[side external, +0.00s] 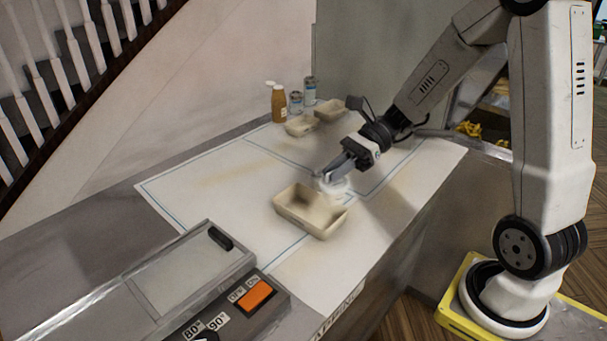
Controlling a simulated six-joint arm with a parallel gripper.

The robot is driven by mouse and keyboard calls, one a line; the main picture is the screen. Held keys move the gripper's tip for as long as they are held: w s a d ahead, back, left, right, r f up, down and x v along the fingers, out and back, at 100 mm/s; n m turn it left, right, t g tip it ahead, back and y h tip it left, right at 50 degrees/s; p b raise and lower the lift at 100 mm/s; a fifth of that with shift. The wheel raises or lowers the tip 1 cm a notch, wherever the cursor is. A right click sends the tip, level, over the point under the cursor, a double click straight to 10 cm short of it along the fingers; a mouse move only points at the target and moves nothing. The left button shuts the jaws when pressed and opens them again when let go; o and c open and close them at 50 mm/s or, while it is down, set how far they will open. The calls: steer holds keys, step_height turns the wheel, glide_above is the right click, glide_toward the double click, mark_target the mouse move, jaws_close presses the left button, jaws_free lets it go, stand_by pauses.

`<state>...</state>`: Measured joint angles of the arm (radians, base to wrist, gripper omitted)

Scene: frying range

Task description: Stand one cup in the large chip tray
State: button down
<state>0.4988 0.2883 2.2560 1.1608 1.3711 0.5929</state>
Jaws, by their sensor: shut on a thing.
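The large chip tray (297,222) is a beige open tray on the white work surface, near the middle of the side external view. My gripper (331,174) points down at the tray's back right edge. It is shut on a white cup (337,190), which looks upright. The cup overlaps the tray's far rim in the picture, and I cannot tell whether it is above the tray or just behind it. The cup's lower part is partly hidden by the tray's rim.
Two smaller beige trays (300,127) and (331,110) stand at the back, beside a brown bottle (278,105) with a white cap and small cans (310,92). A fryer unit with an orange switch (255,295) is at the front left. The surface left of the large tray is clear.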

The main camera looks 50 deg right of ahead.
steer(key=d, duration=0.1)
steer(key=d+m+t, duration=0.1)
steer(key=d, duration=0.1)
steer(key=shift+s+r+t+h, duration=0.1)
steer(key=shift+s+t+h, duration=0.2)
steer(key=shift+s, duration=0.1)
steer(key=shift+w, duration=0.1)
glide_above(299, 207)
step_height(299, 207, down, 9)
steer(key=shift+s, duration=0.3)
steer(key=shift+f, duration=0.2)
steer(key=shift+w+f, duration=0.3)
steer(key=shift+f, duration=1.5)
steer(key=shift+f, duration=0.15)
